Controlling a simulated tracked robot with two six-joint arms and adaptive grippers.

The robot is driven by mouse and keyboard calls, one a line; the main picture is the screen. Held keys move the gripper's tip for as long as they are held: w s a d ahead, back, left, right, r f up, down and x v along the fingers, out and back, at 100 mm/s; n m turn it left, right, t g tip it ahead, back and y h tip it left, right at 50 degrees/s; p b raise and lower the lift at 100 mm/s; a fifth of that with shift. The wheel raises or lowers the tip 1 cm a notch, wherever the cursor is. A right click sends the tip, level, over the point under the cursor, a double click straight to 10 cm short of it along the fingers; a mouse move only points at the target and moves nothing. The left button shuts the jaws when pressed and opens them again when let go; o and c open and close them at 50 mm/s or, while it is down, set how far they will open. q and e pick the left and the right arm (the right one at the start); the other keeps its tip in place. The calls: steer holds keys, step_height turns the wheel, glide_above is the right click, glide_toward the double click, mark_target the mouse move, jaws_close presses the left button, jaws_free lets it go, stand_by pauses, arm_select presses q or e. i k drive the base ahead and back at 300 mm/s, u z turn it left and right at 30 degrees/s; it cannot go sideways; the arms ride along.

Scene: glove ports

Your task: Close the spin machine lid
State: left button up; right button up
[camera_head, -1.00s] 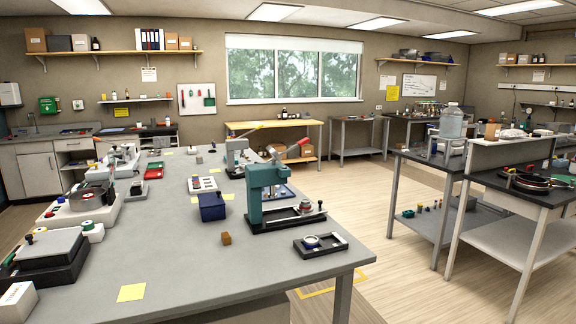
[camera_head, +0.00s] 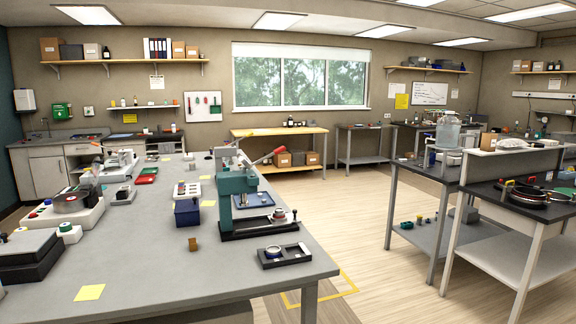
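A white machine with a round grey drum-like top (camera_head: 70,198) stands at the left side of the long grey table. It looks like the spin machine, though the view is small and I cannot be sure. Coloured knobs show on its white base. I cannot tell its lid apart clearly, nor whether the lid is raised or down. Neither my left nor my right gripper is in view.
The grey table (camera_head: 160,256) fills the left foreground. A teal press (camera_head: 238,190), a blue box (camera_head: 187,212) and a black tray (camera_head: 285,256) stand toward its right edge. A dark flat-topped device (camera_head: 30,252) is at the near left. Wooden floor is open to the right.

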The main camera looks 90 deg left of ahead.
mark_target(96, 175)
steer(key=z, duration=0.25)
steer(key=i, duration=0.2)
steer(key=u, duration=2.6)
steer(key=i, duration=0.15)
steer(key=u, duration=1.55)
steer(key=k, duration=0.3)
steer(key=u, duration=0.5)
steer(key=i, duration=1.35)
steer(key=z, duration=0.25)
